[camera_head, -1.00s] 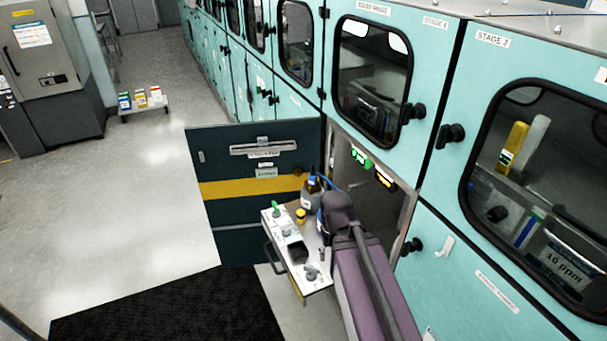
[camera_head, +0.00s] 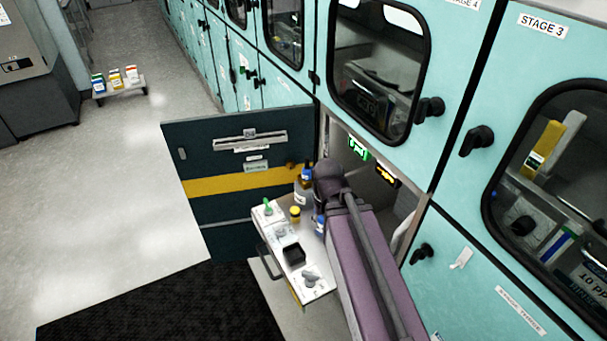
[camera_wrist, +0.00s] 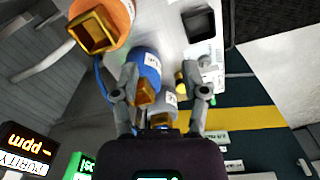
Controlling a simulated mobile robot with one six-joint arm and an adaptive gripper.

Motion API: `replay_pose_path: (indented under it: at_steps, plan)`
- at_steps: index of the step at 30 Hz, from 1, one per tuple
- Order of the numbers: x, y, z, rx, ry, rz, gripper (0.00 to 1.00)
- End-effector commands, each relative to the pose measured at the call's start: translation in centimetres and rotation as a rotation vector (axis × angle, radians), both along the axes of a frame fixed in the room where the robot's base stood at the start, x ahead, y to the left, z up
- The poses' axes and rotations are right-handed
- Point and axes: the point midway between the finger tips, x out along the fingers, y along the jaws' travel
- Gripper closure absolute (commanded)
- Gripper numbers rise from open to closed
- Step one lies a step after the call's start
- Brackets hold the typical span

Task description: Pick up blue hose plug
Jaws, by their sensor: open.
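In the wrist view, a blue cylindrical plug (camera_wrist: 146,64) with a pale label and an amber square end stands between my gripper's fingers, closer to the left finger. I take it for the blue hose plug. My gripper (camera_wrist: 163,90) is open, its fingers spread wide apart. Whether the left finger touches the blue plug cannot be told. An orange plug (camera_wrist: 115,14) with a square amber end is at upper left. In the head view, my arm hides the gripper and most of the area around the plug.
A pulled-out white tray (camera_head: 318,292) carries a yellow-capped jar (camera_head: 295,215), a black box (camera_head: 293,255) and a green-topped item (camera_head: 268,207). A bottle (camera_head: 303,194) stands beside my arm. The open dark door (camera_head: 225,160) and teal cabinets (camera_head: 480,230) border the space.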

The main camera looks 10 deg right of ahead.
Motion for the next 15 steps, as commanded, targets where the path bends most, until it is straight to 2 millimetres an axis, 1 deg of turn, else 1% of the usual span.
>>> replay_pose_path:
  at_steps: [7, 8, 9, 11, 15]
  plan:
    - [-0.01, 0.00, 0.00, 0.000, 0.000, 0.000, 0.43]
    - [-0.01, 0.00, 0.00, 0.000, 0.000, 0.000, 0.40]
    - [0.01, 0.01, -0.01, 0.000, 0.000, 0.000, 0.28]
    - [0.08, 0.01, -0.05, -0.003, 0.000, -0.003, 0.10]
    - [0.73, 0.05, -0.43, -0.027, -0.004, -0.027, 0.10]
